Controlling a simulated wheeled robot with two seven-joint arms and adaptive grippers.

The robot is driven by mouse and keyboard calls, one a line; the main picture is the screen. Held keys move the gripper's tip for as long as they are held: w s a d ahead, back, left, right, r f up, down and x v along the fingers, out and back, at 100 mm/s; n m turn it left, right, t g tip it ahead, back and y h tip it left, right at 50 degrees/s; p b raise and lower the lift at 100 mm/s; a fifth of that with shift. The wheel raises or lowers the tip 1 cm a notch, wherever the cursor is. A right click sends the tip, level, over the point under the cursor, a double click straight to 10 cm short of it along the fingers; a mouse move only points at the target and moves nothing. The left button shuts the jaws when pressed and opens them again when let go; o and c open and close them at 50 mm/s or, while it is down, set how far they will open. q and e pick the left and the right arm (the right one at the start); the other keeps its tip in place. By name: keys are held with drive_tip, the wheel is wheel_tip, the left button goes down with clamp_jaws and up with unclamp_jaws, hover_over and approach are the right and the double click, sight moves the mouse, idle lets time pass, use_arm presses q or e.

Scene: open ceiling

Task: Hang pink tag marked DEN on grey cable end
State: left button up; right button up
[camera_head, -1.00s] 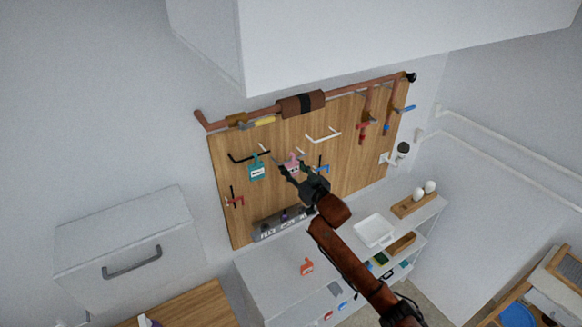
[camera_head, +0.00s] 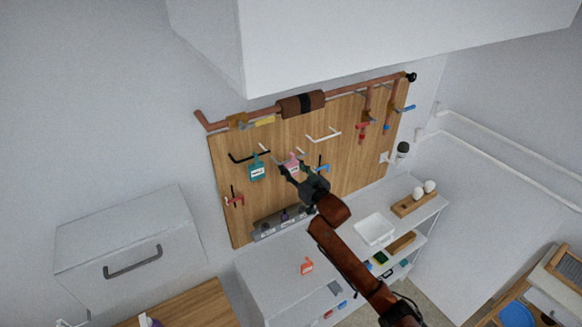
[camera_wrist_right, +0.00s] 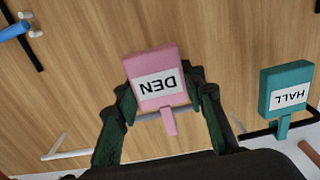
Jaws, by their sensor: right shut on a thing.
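The pink tag marked DEN (camera_wrist_right: 157,79) sits between the fingers of my right gripper (camera_wrist_right: 165,98) in the right wrist view. Its lettering appears upside down there, and its narrow tab points down in the picture. The tag (camera_head: 292,163) also shows small in the head view, at the tips of my right gripper (camera_head: 287,171), in front of the wooden board. A grey bar (camera_wrist_right: 149,116) shows beside the tab in the wrist view, partly hidden by the tag and fingers. I cannot tell whether the tag touches it. My left gripper is not in view.
A teal tag marked HALL (camera_wrist_right: 287,86) hangs on a black cable end (camera_head: 240,158) beside the pink tag. A white bracket (camera_head: 323,136) and a blue fitting (camera_head: 322,168) are close by on the board (camera_head: 225,165). An orange tag (camera_head: 306,266) lies on the shelf below.

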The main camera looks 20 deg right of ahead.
drive_tip(key=shift+f+b, duration=0.3)
drive_tip(key=shift+f, duration=0.45)
idle(0.4)
drive_tip(key=o, duration=1.2)
